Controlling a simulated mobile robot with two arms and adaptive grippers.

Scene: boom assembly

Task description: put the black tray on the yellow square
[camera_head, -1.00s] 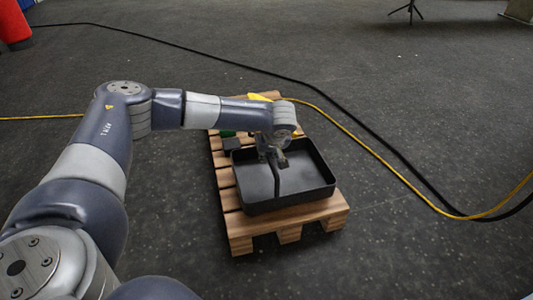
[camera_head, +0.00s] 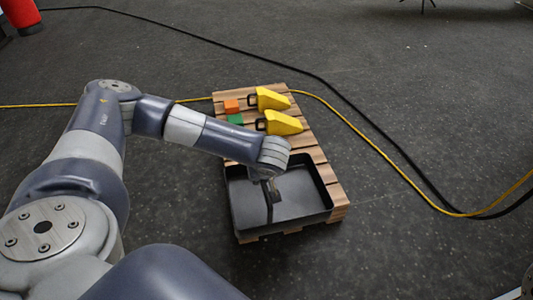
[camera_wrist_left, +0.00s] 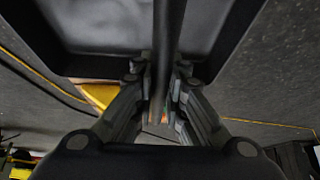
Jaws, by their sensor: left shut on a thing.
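The black tray (camera_head: 300,213) is a shallow open box at the near end of the wooden pallet, and its near edge overhangs the pallet. Its floor looks empty apart from a thin dark bar. My left gripper (camera_head: 267,194) reaches down inside the tray and is shut on this bar. In the left wrist view the gripper (camera_wrist_left: 163,105) has its fingers on both sides of the bar, with the tray (camera_wrist_left: 120,15) beyond. Whether the tray rests on the pallet or hangs just above it, I cannot tell. I cannot make out a yellow square. My right gripper is not in view.
The pallet (camera_head: 306,139) also carries two yellow wedge-shaped pieces (camera_head: 270,99) (camera_head: 283,123), an orange block (camera_head: 231,106) and a green block (camera_head: 235,118). Black and yellow cables cross the dark floor. Open floor lies right of the pallet.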

